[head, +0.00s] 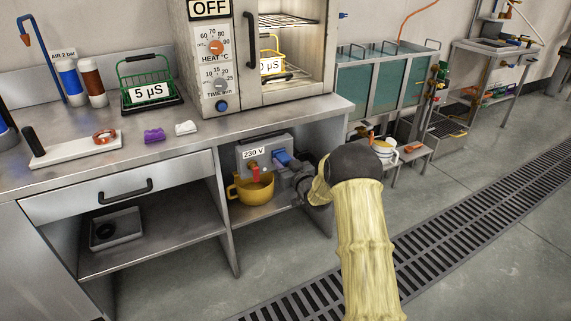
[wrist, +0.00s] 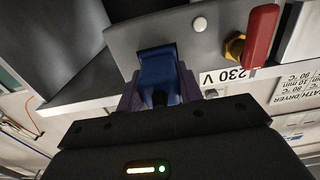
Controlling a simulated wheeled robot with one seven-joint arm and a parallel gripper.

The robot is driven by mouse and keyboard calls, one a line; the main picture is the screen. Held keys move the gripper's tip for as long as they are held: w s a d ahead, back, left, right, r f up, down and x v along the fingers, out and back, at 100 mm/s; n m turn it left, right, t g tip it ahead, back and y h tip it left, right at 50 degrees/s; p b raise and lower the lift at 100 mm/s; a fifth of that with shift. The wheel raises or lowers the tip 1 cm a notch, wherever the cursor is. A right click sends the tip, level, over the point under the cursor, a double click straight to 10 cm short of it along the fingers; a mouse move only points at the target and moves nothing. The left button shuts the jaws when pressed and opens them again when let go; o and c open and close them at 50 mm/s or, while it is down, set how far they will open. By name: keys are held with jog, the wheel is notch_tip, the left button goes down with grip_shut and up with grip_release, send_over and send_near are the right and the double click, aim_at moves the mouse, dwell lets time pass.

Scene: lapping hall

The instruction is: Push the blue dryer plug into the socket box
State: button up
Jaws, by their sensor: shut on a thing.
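The grey socket box (head: 262,146) with a 230 V label sits in the open shelf bay under the bench. The blue dryer plug (head: 281,157) is at the right part of its front face. My gripper (head: 294,168) is shut on the plug, reaching in from the right. In the wrist view the blue plug (wrist: 158,72) lies between the fingers, with its far end at a dark opening in the socket box (wrist: 190,38). How deep it sits cannot be told. The fingers partly hide its sides.
A yellow mug (head: 252,189) stands on the shelf in front of the box, close left of my gripper. A red lever (wrist: 262,38) on a brass fitting is beside the plug. The bench top (head: 190,150) overhangs the bay. The floor at right is clear around a drain grate (head: 440,240).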

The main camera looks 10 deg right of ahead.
jog(key=shift+w+a, duration=0.1)
jog(key=shift+w, duration=0.1)
jog(key=o, duration=1.2)
jog(key=shift+s, duration=0.1)
jog(key=p+v, duration=0.2)
jog(key=v, duration=1.5)
jog(key=shift+s+p, duration=0.1)
jog(key=shift+p, duration=0.2)
